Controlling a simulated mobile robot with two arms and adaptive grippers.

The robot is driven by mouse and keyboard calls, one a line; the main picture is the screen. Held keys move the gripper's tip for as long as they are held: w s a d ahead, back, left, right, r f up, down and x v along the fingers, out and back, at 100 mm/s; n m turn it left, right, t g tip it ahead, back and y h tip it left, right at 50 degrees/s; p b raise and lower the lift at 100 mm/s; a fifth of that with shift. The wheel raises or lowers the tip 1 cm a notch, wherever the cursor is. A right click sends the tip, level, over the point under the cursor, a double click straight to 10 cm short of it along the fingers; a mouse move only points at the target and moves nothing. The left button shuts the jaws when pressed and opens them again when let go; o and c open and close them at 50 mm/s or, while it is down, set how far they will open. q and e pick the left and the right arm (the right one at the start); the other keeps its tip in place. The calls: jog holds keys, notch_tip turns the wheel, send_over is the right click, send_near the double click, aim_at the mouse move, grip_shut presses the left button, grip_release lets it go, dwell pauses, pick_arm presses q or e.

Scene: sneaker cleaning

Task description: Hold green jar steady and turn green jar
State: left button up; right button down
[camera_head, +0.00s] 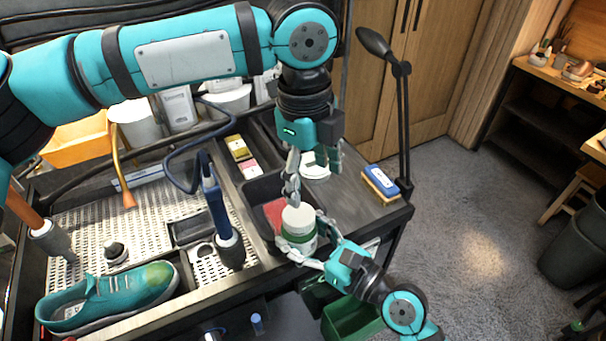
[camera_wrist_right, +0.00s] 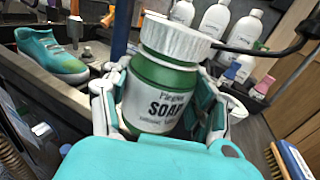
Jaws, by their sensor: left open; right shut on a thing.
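The green jar (camera_head: 298,232) has a white lid and a white label. In the right wrist view the jar (camera_wrist_right: 158,95) stands upright and its label reads "SOAP". My right gripper (camera_head: 312,258) is shut around the jar's body, with a finger on each side of it. My left gripper (camera_head: 312,185) is open and points down just above the jar's white lid (camera_wrist_right: 178,40). No contact between the left fingers and the lid can be made out.
A teal sneaker (camera_head: 108,298) lies on the workbench at the left. A blue-handled tool (camera_head: 218,205) stands left of the jar. A blue brush (camera_head: 381,182) and a black lamp (camera_head: 405,120) are at the bench's right end. A green bin (camera_head: 350,320) is below.

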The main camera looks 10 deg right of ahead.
aim_at(303, 210)
pick_arm(q)
jog(key=shift+s+a+f+y, duration=0.1)
jog(key=shift+a+y, duration=0.2)
jog(key=shift+a, duration=0.2)
jog(key=shift+a+f+m, duration=0.15)
jog(key=shift+f+m, duration=0.05)
jog(key=shift+m, duration=0.1)
notch_tip(303, 210, down, 8)
jog(key=shift+r, duration=0.25)
jog(key=shift+c, duration=0.4)
jog(key=c, duration=1.2)
jog(key=shift+o, duration=0.2)
jog(key=n, duration=0.9)
jog(key=shift+w, duration=0.3)
jog(key=n, duration=0.4)
jog(key=shift+w+r+n, duration=0.1)
jog(key=shift+n, duration=0.2)
jog(key=n, duration=0.3)
